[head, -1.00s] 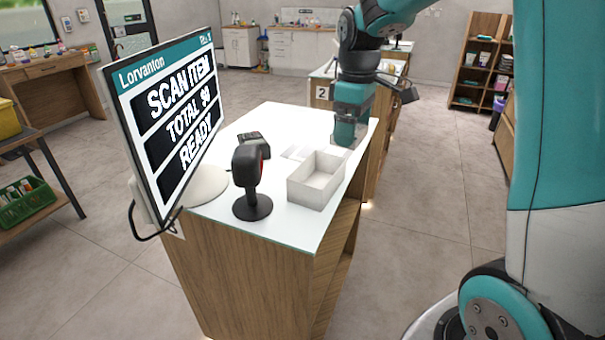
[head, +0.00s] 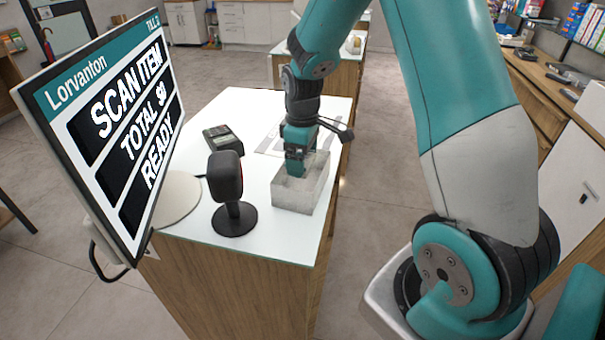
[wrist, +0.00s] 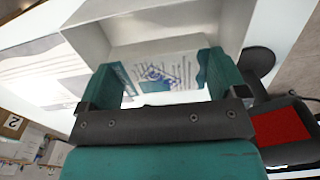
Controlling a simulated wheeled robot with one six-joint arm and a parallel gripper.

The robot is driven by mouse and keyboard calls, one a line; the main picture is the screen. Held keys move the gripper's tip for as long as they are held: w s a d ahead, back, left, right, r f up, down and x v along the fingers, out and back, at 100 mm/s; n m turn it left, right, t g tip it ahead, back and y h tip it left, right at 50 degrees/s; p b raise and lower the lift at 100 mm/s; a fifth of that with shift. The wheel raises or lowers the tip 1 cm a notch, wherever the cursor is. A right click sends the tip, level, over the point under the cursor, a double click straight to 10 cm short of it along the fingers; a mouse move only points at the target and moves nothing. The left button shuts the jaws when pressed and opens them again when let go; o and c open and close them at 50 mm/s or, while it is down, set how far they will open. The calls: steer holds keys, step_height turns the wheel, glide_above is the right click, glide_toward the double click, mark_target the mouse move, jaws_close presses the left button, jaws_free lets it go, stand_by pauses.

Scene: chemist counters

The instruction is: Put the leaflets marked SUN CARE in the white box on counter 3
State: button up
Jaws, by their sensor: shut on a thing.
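The white box (head: 302,197) stands open-topped on the white counter top (head: 262,243), beside a screen that reads TILL 3. My gripper (head: 296,170) points down into the box, its fingers partly hidden by the walls. In the wrist view my gripper (wrist: 162,76) is shut on the leaflets (wrist: 160,74), which show white paper with blue print between the two teal fingers. The box (wrist: 150,28) surrounds them there. I cannot read the leaflets' title, nor tell whether they touch the box floor.
A black scanner (head: 229,190) on a stand is left of the box. The till screen (head: 120,110) and a card terminal (head: 229,142) are further left. A flat printed sheet (head: 270,140) lies behind the box. Another counter (head: 330,75) stands beyond.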

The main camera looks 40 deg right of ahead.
mark_target(303, 188)
steer(key=shift+f+p, duration=0.35)
steer(key=shift+f, duration=2.85)
steer(key=shift+f, duration=0.15)
steer(key=o, duration=0.6)
steer(key=shift+o, duration=0.2)
step_height(303, 188, up, 12)
steer(key=shift+b, duration=1.2)
steer(key=s+a+r+y, duration=0.2)
steer(key=s+a+r, duration=0.2)
steer(key=s+a, duration=0.7)
steer(key=s+a+r+y, duration=0.2)
steer(key=s+a+r, duration=0.3)
steer(key=s+a, duration=0.6)
steer(key=shift+s+a, duration=0.15)
steer(key=shift+s, duration=0.05)
